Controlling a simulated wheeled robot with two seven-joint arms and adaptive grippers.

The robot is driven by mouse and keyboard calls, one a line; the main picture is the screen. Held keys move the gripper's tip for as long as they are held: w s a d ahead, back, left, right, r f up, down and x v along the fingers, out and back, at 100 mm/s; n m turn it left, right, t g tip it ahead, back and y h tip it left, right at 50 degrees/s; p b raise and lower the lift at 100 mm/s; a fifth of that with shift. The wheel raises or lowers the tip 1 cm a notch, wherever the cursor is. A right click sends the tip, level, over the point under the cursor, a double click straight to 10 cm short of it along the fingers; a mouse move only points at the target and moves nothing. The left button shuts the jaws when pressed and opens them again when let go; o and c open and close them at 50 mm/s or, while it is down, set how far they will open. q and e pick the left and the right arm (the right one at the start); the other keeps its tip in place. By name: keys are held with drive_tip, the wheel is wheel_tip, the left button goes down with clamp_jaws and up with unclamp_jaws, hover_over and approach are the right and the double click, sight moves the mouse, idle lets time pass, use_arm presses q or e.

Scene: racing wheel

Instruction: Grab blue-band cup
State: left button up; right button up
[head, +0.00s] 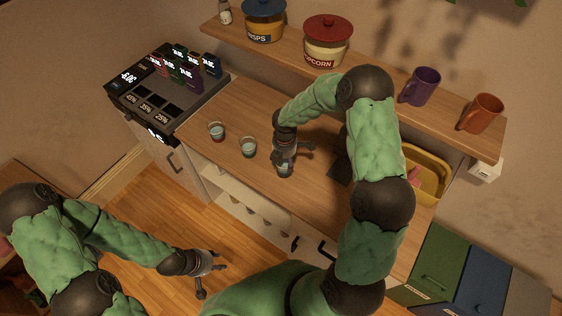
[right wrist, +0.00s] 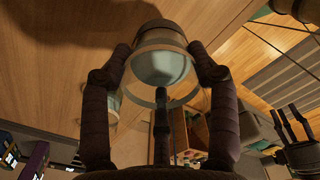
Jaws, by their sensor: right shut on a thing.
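My right gripper (head: 284,160) is shut on a small clear cup (head: 284,171) near the front edge of the wooden counter. In the right wrist view the held cup (right wrist: 163,65) sits between the fingers; its band colour is hard to tell. Two similar small cups stand to the left on the counter: one with a reddish band (head: 216,132) and a middle one (head: 248,147) whose band colour I cannot make out. My left gripper (head: 212,280) is open and empty, low over the floor away from the counter.
A shelf (head: 375,80) above the counter holds a blue-lidded jar (head: 264,22), a popcorn jar (head: 327,42), a purple mug (head: 420,87) and an orange mug (head: 481,113). A dark display unit (head: 165,90) stands left. A yellow bin (head: 428,172) is right, partly behind my arm.

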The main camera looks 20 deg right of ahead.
drive_tip(key=s+r, duration=0.2)
drive_tip(key=r, duration=0.1)
drive_tip(key=shift+s+d+r, duration=0.15)
drive_tip(key=shift+s+d, duration=0.15)
drive_tip(key=shift+d, duration=0.1)
drive_tip(key=s+d+r, duration=0.2)
drive_tip(key=s+r, duration=0.2)
drive_tip(key=s, duration=0.4)
drive_tip(key=shift+s+d, duration=0.2)
drive_tip(key=shift+s, duration=0.1)
